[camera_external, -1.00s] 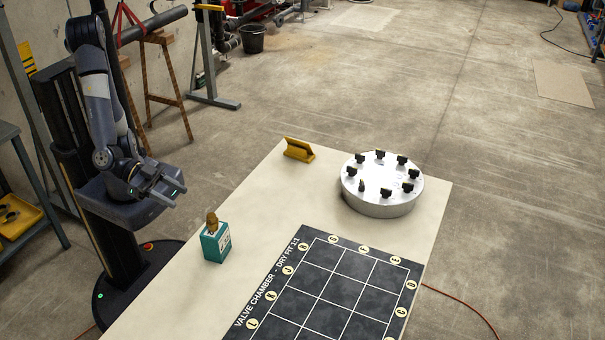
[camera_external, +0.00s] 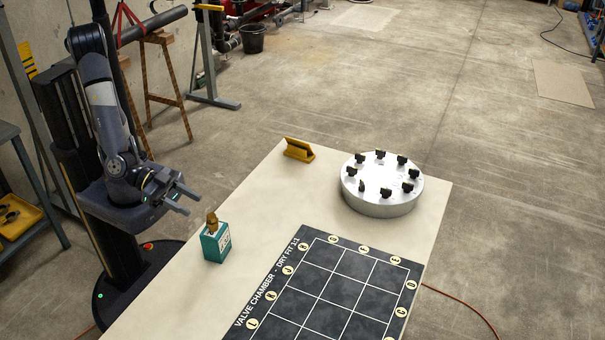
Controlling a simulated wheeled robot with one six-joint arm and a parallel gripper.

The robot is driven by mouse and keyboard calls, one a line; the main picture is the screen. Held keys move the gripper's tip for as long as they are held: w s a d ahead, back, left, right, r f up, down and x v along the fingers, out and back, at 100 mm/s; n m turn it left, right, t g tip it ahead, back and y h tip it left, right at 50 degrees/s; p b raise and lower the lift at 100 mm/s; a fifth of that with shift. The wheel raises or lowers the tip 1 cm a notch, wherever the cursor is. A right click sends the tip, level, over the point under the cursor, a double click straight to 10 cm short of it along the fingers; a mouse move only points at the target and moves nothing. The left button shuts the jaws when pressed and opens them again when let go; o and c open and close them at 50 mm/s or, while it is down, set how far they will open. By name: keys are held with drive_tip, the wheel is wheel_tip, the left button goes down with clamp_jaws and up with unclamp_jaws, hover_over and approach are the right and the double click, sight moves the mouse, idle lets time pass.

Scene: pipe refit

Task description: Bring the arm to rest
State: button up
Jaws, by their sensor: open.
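My arm (camera_external: 108,110) is folded close to my column at the left of the view. My gripper (camera_external: 186,200) is open and empty, with its two fingers apart and pointing to the right. It hangs in the air near the left edge of the cream table (camera_external: 200,290), up and left of a teal box (camera_external: 214,243). The gripper is clear of the box and touches nothing that I can see.
A brass-coloured piece (camera_external: 211,221) stands on the teal box. A yellow holder (camera_external: 299,150) and a round silver drum (camera_external: 382,190) with several black knobs stand at the table's far end. A dark grid mat (camera_external: 335,285) lies nearer. Bare table lies between them.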

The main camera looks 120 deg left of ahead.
sight(211, 215)
drive_tip(key=b+x, duration=0.1)
drive_tip(key=x, duration=0.6)
drive_tip(key=shift+w, duration=0.4)
drive_tip(key=shift+s+r, duration=0.1)
drive_tip(key=shift+r, duration=0.25)
